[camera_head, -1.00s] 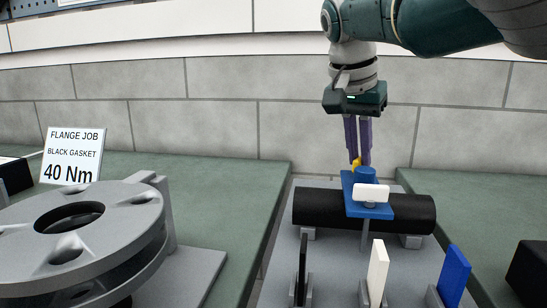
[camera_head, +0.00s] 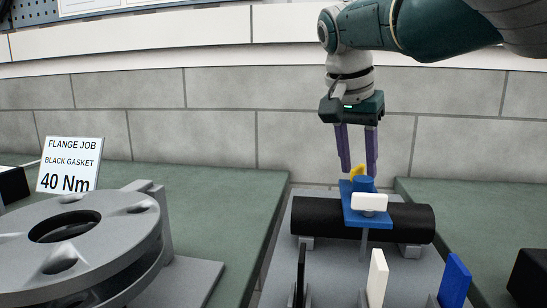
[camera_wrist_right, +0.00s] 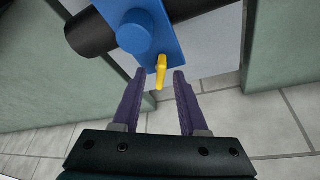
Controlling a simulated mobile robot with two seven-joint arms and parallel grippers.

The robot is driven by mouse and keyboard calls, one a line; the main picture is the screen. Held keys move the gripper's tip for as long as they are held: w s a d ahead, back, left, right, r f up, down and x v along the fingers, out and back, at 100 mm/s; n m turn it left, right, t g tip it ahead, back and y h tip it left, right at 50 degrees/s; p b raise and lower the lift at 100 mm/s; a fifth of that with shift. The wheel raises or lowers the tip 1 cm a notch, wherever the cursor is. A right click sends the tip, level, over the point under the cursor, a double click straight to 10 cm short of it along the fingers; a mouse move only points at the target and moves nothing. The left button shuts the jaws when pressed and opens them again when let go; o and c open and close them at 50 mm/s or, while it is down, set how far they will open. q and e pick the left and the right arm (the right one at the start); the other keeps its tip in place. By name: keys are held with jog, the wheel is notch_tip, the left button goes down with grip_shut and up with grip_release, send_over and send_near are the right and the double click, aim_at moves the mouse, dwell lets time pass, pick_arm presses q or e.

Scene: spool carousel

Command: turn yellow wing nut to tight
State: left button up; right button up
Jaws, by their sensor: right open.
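The yellow wing nut (camera_head: 356,171) sits on the far end of the blue clamp plate (camera_head: 378,219), behind the plate's round blue boss (camera_head: 363,184). The plate lies across a black pipe (camera_head: 322,212). In the right wrist view the wing nut (camera_wrist_right: 161,70) stands at the plate's near edge, its long side pointing roughly toward my gripper. My right gripper (camera_head: 358,174) is open, with its purple fingers pointing down above and behind the nut. In the wrist view the fingertips (camera_wrist_right: 160,74) lie on either side of the nut's near end, and no contact shows. My left gripper is not in view.
A white block (camera_head: 370,202) stands at the front of the plate. Black, white (camera_head: 377,279) and blue (camera_head: 454,281) upright tabs stand in front of the pipe. A grey flange (camera_head: 80,245) and a 40 Nm sign (camera_head: 69,164) are at left. A tiled wall stands behind.

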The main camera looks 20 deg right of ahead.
jog(key=shift+r, duration=0.1)
jog(key=shift+a+r+p, duration=0.2)
jog(key=shift+r+p, duration=0.4)
jog(key=shift+p, duration=0.05)
jog(key=p+v, duration=0.1)
jog(key=v, duration=0.7)
jog(key=shift+s+r, duration=0.2)
jog(key=shift+a, duration=0.1)
